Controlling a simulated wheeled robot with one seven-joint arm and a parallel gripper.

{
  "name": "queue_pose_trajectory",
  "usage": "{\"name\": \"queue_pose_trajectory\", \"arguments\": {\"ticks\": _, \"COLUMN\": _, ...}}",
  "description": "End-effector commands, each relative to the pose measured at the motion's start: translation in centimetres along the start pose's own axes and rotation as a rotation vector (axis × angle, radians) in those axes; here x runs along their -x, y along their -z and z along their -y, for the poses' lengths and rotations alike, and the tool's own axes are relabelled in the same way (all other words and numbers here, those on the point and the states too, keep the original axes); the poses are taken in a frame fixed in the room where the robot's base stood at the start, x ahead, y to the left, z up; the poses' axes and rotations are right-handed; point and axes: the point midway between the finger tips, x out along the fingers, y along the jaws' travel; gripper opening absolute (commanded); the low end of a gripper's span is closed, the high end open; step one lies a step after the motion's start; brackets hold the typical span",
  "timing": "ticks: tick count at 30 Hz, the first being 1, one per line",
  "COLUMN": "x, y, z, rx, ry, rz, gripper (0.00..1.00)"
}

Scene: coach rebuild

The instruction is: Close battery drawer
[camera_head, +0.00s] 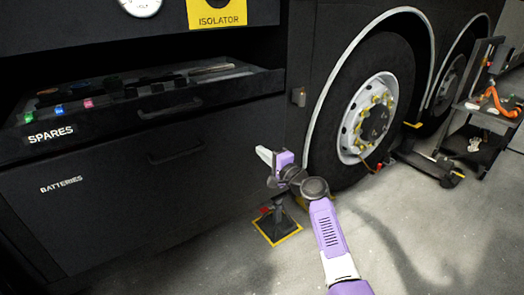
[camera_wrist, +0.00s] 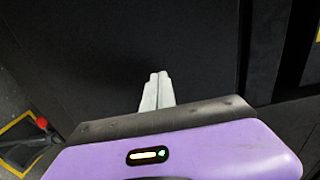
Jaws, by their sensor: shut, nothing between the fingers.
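The battery drawer (camera_head: 110,205) is the large black front marked "BATTERIES" at the lower left of the head view. It has a dark bar handle (camera_head: 175,152) near its top edge. The front looks nearly flush with the body around it; I cannot tell whether a small gap is left. My gripper (camera_head: 262,154) is shut and empty, near the right end of the drawer front. In the wrist view its pale fingers (camera_wrist: 158,88) lie together, pointing at a plain black panel. I cannot tell whether they touch it.
Above, a "SPARES" drawer (camera_head: 100,127) stands open with coloured items inside. A jack stand (camera_head: 278,222) on a yellow-edged base is below my gripper. A coach wheel (camera_head: 368,115) is to the right, with a trolley (camera_head: 485,120) farther right. The floor in front is clear.

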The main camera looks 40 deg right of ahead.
Motion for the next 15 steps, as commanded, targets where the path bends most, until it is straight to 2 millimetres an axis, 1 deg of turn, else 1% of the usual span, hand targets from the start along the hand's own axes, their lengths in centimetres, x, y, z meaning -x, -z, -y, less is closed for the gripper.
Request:
{"name": "queue_pose_trajectory", "arguments": {"ticks": 1, "x": 0.7, "y": 0.0, "z": 0.1, "rx": 0.000, "ry": -0.001, "rz": -0.001, "gripper": 0.00}}
{"name": "queue_pose_trajectory", "arguments": {"ticks": 8, "x": 3.9, "y": 0.1, "z": 0.2, "rx": 0.000, "ry": -0.001, "rz": -0.001, "gripper": 0.00}}
{"name": "queue_pose_trajectory", "arguments": {"ticks": 15, "x": 7.7, "y": 0.1, "z": 0.1, "rx": 0.000, "ry": -0.002, "rz": -0.001, "gripper": 0.00}}
